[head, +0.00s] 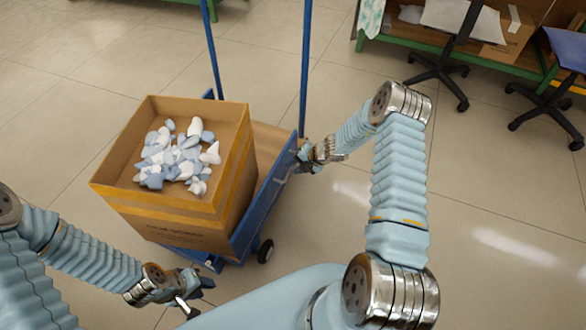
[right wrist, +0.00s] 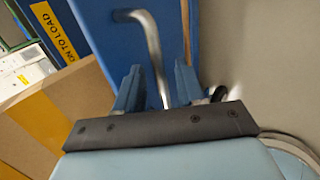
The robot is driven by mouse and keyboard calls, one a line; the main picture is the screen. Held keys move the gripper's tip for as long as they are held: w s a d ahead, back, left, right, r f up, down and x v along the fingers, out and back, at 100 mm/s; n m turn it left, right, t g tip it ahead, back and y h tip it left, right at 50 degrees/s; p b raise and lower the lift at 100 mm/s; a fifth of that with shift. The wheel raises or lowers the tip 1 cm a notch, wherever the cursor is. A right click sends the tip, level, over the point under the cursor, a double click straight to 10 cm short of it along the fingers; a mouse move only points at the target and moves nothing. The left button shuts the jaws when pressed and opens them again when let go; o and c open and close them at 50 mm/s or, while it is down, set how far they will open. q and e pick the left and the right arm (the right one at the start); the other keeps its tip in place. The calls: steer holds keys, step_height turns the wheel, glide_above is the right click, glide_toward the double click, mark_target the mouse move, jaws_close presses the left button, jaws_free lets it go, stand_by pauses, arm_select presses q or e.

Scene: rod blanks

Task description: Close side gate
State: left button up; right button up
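The side gate is a blue panel (head: 268,200) along the right side of a blue cart in the head view; it also fills the upper middle of the right wrist view (right wrist: 205,30). A bent silver handle (right wrist: 153,50) is on it. My right gripper (head: 302,156) is at the gate's far end. In the right wrist view its fingers (right wrist: 158,88) are apart, one on each side of the handle, with small gaps showing.
A cardboard box (head: 170,222) full of white and blue-grey pieces (head: 180,155) stands on the cart. Blue posts (head: 306,65) rise at the cart's far end. Office chairs (head: 450,60) and a green-framed bench (head: 410,42) are at the upper right. The floor to the right is clear.

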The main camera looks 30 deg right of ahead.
steer(key=v, duration=1.1)
steer(key=shift+s+d+f+p, duration=0.2)
steer(key=shift+s+d+p, duration=0.1)
steer(key=shift+p, duration=0.1)
steer(key=s+a+f+m+g, duration=0.2)
steer(key=s+a+m, duration=0.9)
steer(key=m, duration=0.3)
steer(key=s+a+f+m+g+h, duration=0.1)
steer(key=s+a+f+m+g, duration=0.1)
steer(key=s+a+m, duration=0.8)
steer(key=a+m+g, duration=0.1)
steer(key=a+m, duration=0.3)
steer(key=shift+s+g, duration=0.3)
steer(key=shift+s, duration=0.05)
steer(key=shift+a+f, duration=0.15)
